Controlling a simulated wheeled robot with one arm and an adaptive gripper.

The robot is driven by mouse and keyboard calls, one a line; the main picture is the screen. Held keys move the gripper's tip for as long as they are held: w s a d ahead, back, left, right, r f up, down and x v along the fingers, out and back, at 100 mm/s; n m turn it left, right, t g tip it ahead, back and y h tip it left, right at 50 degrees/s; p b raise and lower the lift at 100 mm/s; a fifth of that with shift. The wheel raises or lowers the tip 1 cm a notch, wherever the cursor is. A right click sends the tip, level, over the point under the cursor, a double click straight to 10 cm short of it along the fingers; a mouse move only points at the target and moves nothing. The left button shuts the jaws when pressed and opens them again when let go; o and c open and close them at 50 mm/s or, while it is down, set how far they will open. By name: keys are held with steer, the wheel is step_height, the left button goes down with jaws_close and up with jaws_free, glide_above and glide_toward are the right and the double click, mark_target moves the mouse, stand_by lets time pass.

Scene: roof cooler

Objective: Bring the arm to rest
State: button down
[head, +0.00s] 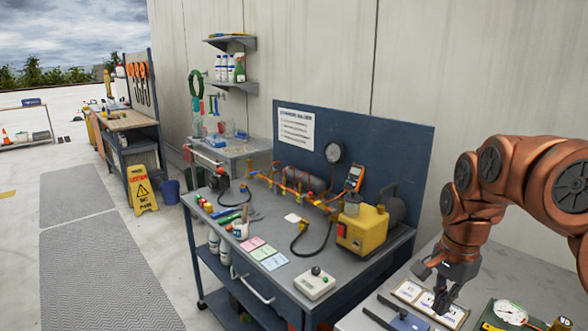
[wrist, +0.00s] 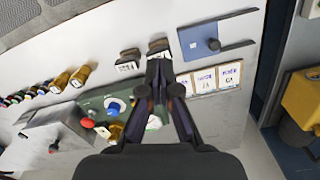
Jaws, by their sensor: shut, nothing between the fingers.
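My copper-coloured arm comes in from the right in the head view. My gripper (head: 441,304) points down over the grey bench at the lower right. In the wrist view my gripper (wrist: 159,68) has its dark fingers together at the tips with nothing held. The fingertips overlap a small dark-and-white block in that view; I cannot tell the gap beneath them.
A pressure gauge (head: 510,312) stands right. A yellow pump (head: 362,232) sits on the neighbouring cart.

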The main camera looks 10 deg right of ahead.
steer(key=s+a+n+p, duration=0.1)
steer(key=s+a+n, duration=0.6)
steer(key=s+a, duration=0.3)
steer(key=s+a+f+n+g, duration=0.1)
steer(key=s+a+f+n, duration=0.1)
steer(key=s, duration=0.4)
steer(key=s+a+f+n+p, duration=0.1)
steer(key=s+a+f+n, duration=0.1)
steer(key=s+a+n, duration=0.2)
steer(key=shift+s+f+n+g, duration=0.25)
steer(key=shift+s+n+g, duration=0.2)
steer(key=shift+s, duration=0.55)
steer(key=shift+a, duration=0.2)
